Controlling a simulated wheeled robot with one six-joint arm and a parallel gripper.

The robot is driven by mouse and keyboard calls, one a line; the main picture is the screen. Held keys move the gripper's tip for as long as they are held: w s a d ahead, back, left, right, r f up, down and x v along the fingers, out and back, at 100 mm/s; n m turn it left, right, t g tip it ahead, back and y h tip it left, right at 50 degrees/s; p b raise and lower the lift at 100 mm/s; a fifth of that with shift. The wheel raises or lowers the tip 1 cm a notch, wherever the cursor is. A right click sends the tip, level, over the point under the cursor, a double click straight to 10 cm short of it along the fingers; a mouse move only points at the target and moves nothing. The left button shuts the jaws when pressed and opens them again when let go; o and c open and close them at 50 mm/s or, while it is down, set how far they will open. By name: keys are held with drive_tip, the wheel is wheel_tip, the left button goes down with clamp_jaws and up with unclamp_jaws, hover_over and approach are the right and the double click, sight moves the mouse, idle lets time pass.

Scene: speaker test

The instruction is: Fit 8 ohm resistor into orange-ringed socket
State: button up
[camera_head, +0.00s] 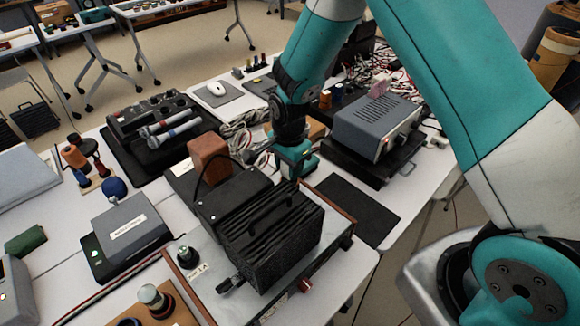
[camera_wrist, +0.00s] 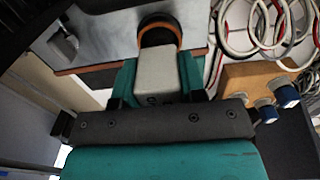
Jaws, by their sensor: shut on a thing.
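In the wrist view my gripper (camera_wrist: 157,85) is shut on a pale grey block, which I take to be the 8 ohm resistor (camera_wrist: 157,70). The teal fingers flank it on both sides. Just beyond its far end is the orange-ringed socket (camera_wrist: 158,34), a dark round piece edged in orange on a grey metal plate. The block overlaps the socket's near side in the picture; I cannot tell whether they touch. In the head view my gripper (camera_head: 293,163) is low behind the black finned box, which hides the orange-ringed socket. The held block is not clearly visible there.
The black finned box (camera_head: 272,236) stands close in front of my gripper, with a brown block (camera_head: 209,157) to the left. A grey instrument (camera_head: 377,124) stands right. Loose cables (camera_wrist: 262,28) and a wooden block with blue-ended posts (camera_wrist: 262,82) are near. A dark mat (camera_head: 352,209) is bare.

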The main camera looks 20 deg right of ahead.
drive_tip(key=shift+f, duration=0.55)
drive_tip(key=shift+f, duration=0.1)
drive_tip(key=shift+f, duration=0.3)
drive_tip(key=o, duration=0.9)
drive_tip(key=shift+o, duration=0.2)
drive_tip(key=shift+r, duration=0.2)
